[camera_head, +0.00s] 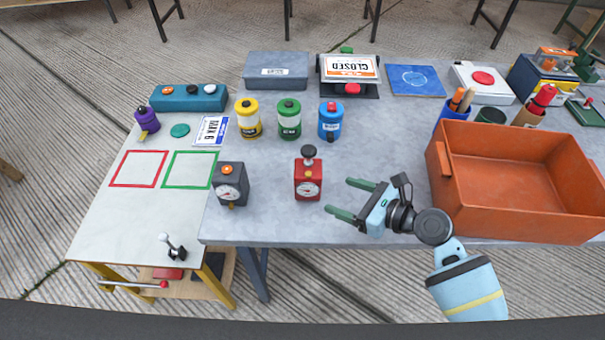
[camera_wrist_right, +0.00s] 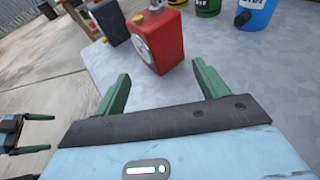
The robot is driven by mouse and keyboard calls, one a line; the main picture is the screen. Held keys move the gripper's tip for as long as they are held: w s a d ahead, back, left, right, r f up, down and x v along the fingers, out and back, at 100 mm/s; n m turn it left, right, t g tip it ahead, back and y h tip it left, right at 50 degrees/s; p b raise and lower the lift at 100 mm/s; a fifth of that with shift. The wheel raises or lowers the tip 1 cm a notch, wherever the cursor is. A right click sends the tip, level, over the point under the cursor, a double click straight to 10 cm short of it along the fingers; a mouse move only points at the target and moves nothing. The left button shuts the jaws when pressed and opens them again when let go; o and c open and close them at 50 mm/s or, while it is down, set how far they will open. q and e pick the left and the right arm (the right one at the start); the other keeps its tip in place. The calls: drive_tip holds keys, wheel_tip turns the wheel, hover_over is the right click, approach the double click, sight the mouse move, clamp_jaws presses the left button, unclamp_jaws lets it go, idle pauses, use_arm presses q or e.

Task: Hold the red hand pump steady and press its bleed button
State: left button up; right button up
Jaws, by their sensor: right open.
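The red hand pump (camera_head: 308,179) stands upright on the grey table, with a round white gauge on its front and a black knob on top. It also shows in the right wrist view (camera_wrist_right: 168,42), where a small brass-coloured button (camera_wrist_right: 138,19) sits on its top edge. My right gripper (camera_head: 338,196) is open and empty, just right of the pump, with its fingers pointing toward it and apart from it. In the right wrist view the pump stands beyond the fingertips. My left gripper (camera_wrist_right: 50,132) shows at the left edge of that view, fingers apart and empty, away from the pump.
A dark grey gauge box (camera_head: 231,184) with an orange button stands left of the pump. Yellow (camera_head: 248,119), green (camera_head: 289,119) and blue (camera_head: 331,121) canisters stand behind. A large orange crate (camera_head: 512,204) is close to my right wrist. The table front edge is near.

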sight(318, 187)
use_arm(q)
drive_tip(key=shift+s, duration=0.1)
use_arm(e)
drive_tip(key=shift+w+a+f, duration=0.25)
drive_tip(key=shift+a+f, duration=0.05)
drive_tip(key=shift+a, duration=0.05)
drive_tip(key=b+x, duration=0.2)
drive_tip(key=x, duration=0.3)
drive_tip(key=shift+a+f+b, duration=0.1)
drive_tip(key=shift+b, duration=0.3)
drive_tip(key=shift+w+a, duration=0.55)
drive_tip(key=shift+a, duration=0.2)
drive_tip(key=shift+w+a+f, duration=0.2)
drive_tip(key=shift+a, duration=0.05)
drive_tip(key=shift+w+a+f, duration=0.2)
drive_tip(key=shift+w+a, duration=0.1)
drive_tip(key=shift+a, duration=0.15)
use_arm(q)
drive_tip(key=f, duration=0.1)
drive_tip(key=s+f, duration=0.1)
drive_tip(key=shift+d+f, duration=0.2)
drive_tip(key=shift+f, duration=0.2)
drive_tip(key=shift+s, duration=0.2)
